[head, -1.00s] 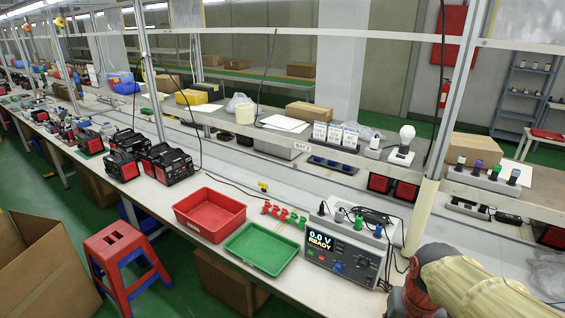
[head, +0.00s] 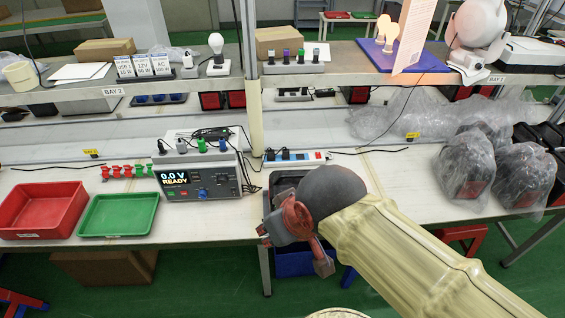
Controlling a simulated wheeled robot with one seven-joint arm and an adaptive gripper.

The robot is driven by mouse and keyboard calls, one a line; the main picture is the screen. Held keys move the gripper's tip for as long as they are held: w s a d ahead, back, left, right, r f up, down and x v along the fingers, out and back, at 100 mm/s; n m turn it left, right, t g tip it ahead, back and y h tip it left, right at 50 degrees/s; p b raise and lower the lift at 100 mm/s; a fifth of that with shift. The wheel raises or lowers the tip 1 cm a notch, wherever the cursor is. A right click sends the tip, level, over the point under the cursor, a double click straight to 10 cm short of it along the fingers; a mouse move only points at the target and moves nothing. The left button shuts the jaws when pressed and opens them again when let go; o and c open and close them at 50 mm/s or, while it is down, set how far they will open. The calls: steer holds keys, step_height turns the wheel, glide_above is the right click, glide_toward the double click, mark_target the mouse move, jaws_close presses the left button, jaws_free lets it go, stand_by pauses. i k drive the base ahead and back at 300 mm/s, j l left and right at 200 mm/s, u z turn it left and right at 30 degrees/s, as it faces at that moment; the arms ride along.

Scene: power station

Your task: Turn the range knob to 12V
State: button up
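The tester box (head: 200,172) stands on the bench left of centre in the head view. Its screen (head: 174,181) reads "0.0 V READY". A blue knob (head: 203,193) and a dark round knob (head: 222,180) sit on its front panel. The panel markings are too small to read, so I cannot tell which is the range knob or where it points. My gripper (head: 292,245) hangs right of the tester, apart from it, near the bench's front edge. It is partly hidden by my own arm, and its finger opening is unclear. Nothing is visibly held.
A green tray (head: 118,234) and a red tray (head: 40,234) lie left of the tester. Red and green clips (head: 130,171) lie behind the green tray. A power strip (head: 296,157) is behind my gripper. Bagged devices (head: 468,170) stand at right. A shelf spans the back.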

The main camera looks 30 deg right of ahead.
mark_target(202, 194)
steer(key=z, duration=1.05)
steer(key=i+j+z, duration=0.1)
steer(key=j+z, duration=0.55)
steer(key=z, duration=0.15)
steer(key=j+z, duration=0.4)
steer(key=j, duration=0.5)
steer(key=k+j+z, duration=0.1)
steer(key=j, duration=0.35)
steer(key=k+j, duration=0.1)
steer(key=j, duration=0.4)
steer(key=u, duration=1.3)
